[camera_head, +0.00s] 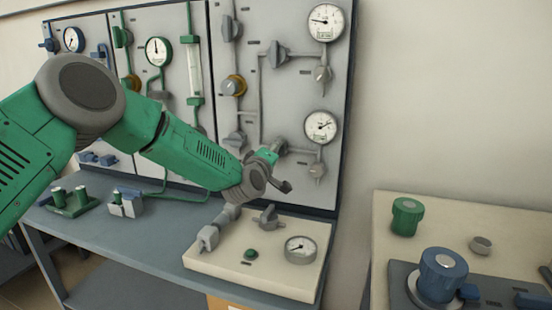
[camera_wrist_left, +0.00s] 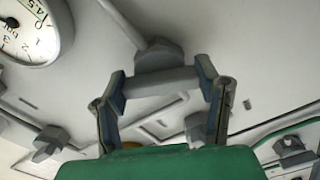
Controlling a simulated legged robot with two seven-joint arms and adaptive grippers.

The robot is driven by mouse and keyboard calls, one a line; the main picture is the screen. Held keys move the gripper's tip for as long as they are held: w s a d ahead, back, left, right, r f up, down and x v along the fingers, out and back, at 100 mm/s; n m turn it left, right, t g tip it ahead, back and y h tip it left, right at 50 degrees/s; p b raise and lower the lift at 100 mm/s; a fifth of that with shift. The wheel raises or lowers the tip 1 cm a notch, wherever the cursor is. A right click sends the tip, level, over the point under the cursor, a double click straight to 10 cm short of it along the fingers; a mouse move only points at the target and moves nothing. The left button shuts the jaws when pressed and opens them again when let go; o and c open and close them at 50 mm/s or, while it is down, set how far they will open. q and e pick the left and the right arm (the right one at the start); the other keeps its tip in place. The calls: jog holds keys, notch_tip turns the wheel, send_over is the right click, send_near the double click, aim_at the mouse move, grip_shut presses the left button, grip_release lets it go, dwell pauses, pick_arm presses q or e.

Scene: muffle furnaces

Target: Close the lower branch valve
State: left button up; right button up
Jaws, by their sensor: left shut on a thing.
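The lower branch valve is a grey valve with a bar handle (camera_head: 280,146) on the right grey panel, left of the lower pressure gauge (camera_head: 320,127). My green left arm reaches across the panels to it, and my left gripper (camera_head: 273,153) is at the handle, partly hiding it. In the left wrist view the gripper (camera_wrist_left: 166,92) has one finger at each end of the grey bar handle (camera_wrist_left: 165,83). The fingers are shut on it, and the valve body (camera_wrist_left: 160,54) shows behind. My right gripper is in neither view.
Another grey valve (camera_head: 278,54) and an upper gauge (camera_head: 325,22) are higher on the panel. A beige box (camera_head: 255,275) with a small gauge stands on the bench below. At right, a second table holds a green knob (camera_head: 407,215) and a blue knob (camera_head: 442,273).

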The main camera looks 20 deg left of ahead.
pick_arm(q)
jog(key=n+b, duration=0.1)
jog(key=n, duration=0.1)
jog(key=n+b, duration=0.1)
jog(key=n, duration=0.1)
jog(key=shift+a+n+b, duration=0.2)
jog(key=shift+n+b, duration=0.15)
jog(key=shift+n, duration=0.05)
jog(key=shift+f, duration=0.1)
jog(key=o, duration=1.2)
jog(key=shift+c, duration=0.2)
jog(key=shift+a, duration=0.1)
jog(key=shift+s, duration=0.15)
jog(key=s, duration=1.1)
jog(key=shift+s+a+f, duration=0.15)
jog(key=shift+s+a, duration=0.1)
